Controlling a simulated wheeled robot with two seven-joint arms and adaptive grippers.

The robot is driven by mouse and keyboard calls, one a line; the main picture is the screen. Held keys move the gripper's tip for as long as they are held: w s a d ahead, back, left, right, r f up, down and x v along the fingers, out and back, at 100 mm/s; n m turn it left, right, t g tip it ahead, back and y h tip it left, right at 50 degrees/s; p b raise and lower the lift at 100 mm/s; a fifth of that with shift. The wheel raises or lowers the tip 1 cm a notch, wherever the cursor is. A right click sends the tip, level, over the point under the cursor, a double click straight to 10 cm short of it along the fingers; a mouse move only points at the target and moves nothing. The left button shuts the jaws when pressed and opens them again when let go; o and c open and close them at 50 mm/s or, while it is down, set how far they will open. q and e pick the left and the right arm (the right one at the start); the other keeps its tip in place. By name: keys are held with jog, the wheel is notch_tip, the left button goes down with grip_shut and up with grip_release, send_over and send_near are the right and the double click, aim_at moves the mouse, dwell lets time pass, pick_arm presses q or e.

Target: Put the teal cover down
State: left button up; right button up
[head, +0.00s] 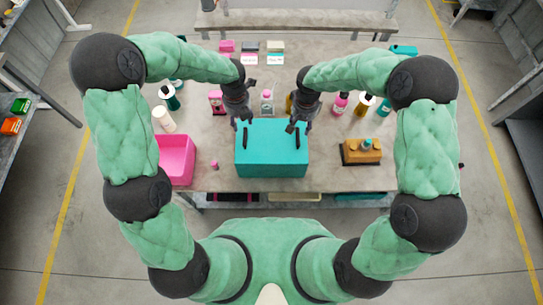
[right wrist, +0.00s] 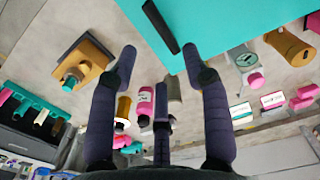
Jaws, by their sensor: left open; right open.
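The teal cover (head: 271,158) is a box shape with two black handles on its top. In the head view it sits at the front middle of the table, and I cannot tell whether its lower edge touches the tabletop. My left gripper (head: 241,124) is open at the far end of the left handle (head: 246,138). My right gripper (head: 294,127) is open by the far end of the right handle (head: 297,139). In the right wrist view the cover (right wrist: 225,22) and a black handle (right wrist: 160,25) lie beyond my spread, empty fingers (right wrist: 160,62).
A pink bin (head: 177,160) stands left of the cover. A brown block (head: 361,152) with a teal-capped item stands to its right. Several bottles, including a pink one (head: 340,103), stand behind on both sides. Bare table (head: 325,165) shows between cover and block.

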jog(key=shift+r, duration=1.2)
